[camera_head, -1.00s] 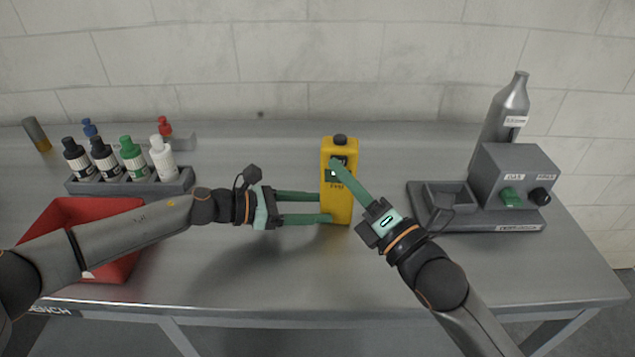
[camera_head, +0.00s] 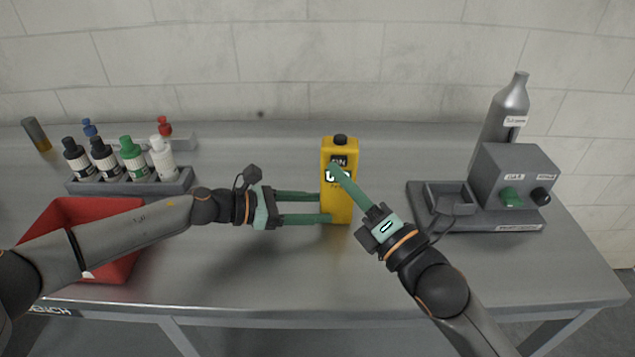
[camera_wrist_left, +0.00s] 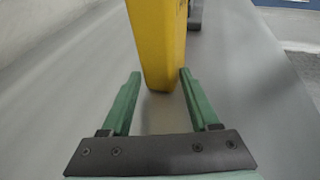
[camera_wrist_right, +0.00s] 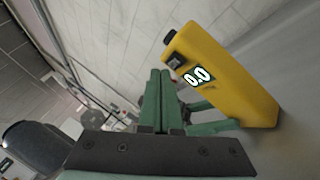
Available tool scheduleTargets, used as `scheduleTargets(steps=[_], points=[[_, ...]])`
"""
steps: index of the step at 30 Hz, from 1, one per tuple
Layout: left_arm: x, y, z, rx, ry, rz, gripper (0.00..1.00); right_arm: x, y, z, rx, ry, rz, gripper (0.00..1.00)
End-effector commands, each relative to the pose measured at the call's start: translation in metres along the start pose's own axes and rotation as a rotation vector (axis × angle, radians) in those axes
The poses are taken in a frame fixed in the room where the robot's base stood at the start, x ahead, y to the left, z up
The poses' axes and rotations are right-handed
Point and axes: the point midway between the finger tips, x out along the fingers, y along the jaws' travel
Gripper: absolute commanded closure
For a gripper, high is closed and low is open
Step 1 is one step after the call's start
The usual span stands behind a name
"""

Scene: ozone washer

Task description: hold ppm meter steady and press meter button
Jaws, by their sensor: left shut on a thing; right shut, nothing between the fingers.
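The yellow ppm meter (camera_head: 340,205) stands upright on the bench, with a dark knob on top. My left gripper (camera_head: 324,207) is shut on the meter's lower body from the left; the left wrist view shows the yellow body (camera_wrist_left: 160,45) between its fingertips (camera_wrist_left: 157,75). My right gripper (camera_head: 334,170) is shut and empty, its fingertips in front of the meter's upper face. In the right wrist view, the meter's display (camera_wrist_right: 197,76) reads 0.0, beside the closed fingertips (camera_wrist_right: 160,75). I cannot tell whether they touch the button.
A red bin (camera_head: 118,262) and a rack (camera_head: 130,186) of several capped bottles stand at the left. A grey unit with knobs (camera_head: 515,170) and a metal cylinder (camera_head: 503,112) stand at the right. The bench front (camera_head: 300,285) is clear.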

Motion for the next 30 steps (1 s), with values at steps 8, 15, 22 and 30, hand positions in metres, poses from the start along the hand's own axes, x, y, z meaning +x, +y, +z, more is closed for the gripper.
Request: scheduleTargets(steps=[8, 15, 22, 30], points=[[0.0, 0.0, 0.0, -0.001, 0.0, -0.001, 0.7, -0.004, 0.003, -0.004, 0.002, 0.002, 0.001, 1.0], [0.0, 0.0, 0.0, -0.001, 0.0, -0.001, 0.7, -0.021, 0.015, -0.016, 0.002, 0.001, 0.0, 1.0], [0.0, 0.0, 0.0, -0.001, 0.0, -0.001, 0.7, -0.036, 0.026, -0.027, 0.001, 0.002, 0.0, 1.0], [0.0, 0.0, 0.0, -0.001, 0.0, -0.001, 0.7, -0.042, 0.031, -0.03, 0.0, 0.0, 0.0, 1.0]])
